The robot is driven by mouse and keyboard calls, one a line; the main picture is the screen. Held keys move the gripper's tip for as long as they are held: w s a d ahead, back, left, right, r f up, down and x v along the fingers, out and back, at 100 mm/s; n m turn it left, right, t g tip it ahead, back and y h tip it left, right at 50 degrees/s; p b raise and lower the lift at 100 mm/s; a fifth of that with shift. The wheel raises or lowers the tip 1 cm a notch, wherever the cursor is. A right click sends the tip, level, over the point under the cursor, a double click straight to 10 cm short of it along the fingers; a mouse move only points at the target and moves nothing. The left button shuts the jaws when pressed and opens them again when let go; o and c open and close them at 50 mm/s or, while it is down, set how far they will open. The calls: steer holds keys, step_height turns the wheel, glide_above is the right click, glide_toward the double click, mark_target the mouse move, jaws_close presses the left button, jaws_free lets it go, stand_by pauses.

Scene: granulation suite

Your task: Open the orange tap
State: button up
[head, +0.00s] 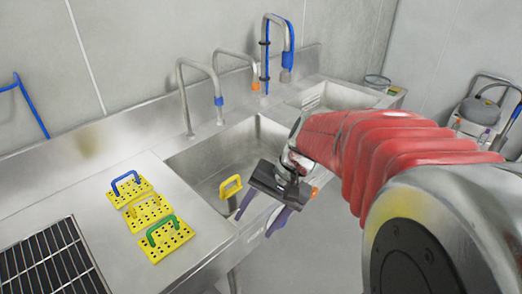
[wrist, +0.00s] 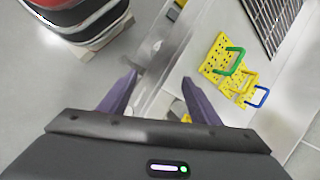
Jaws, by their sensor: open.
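Several arched metal taps stand along the back of the steel sink counter in the head view. One has an orange end (head: 255,87) on its spout; I cannot make out its handle. A tap to its left has a blue collar (head: 218,100). My gripper (head: 260,221) is in front of the sink, well short of the taps and apart from them. Its purple fingers are spread and empty. They also show in the wrist view (wrist: 158,77), pointing past the counter edge, where no tap can be made out.
The sink basin (head: 215,165) lies behind my gripper. A yellow handle (head: 231,186) is at its front edge. Yellow perforated plates (head: 168,240) with blue and green handles lie on the counter, left. A black rack (head: 50,260) is further left. A blue-hosed tap (head: 287,55) stands at the back.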

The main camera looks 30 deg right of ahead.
steer(key=w+d+f+m+t+y, duration=0.1)
steer(key=w+d+f+m+y, duration=0.35)
steer(key=w+d+m, duration=0.2)
steer(key=m+t+h, duration=0.4)
steer(key=m+t, duration=1)
steer(key=m, duration=0.3)
glide_toward(315, 194)
steer(key=shift+y, duration=0.25)
steer(key=v, duration=0.3)
steer(key=f+v, duration=0.1)
steer(key=v, duration=0.1)
steer(key=shift+s+d, duration=0.3)
steer(key=shift+d, duration=0.05)
steer(key=x, duration=1.3)
steer(key=shift+w+a+r, duration=0.15)
steer(key=shift+w+r, duration=0.1)
steer(key=shift+w, duration=0.15)
steer(key=shift+c, duration=0.3)
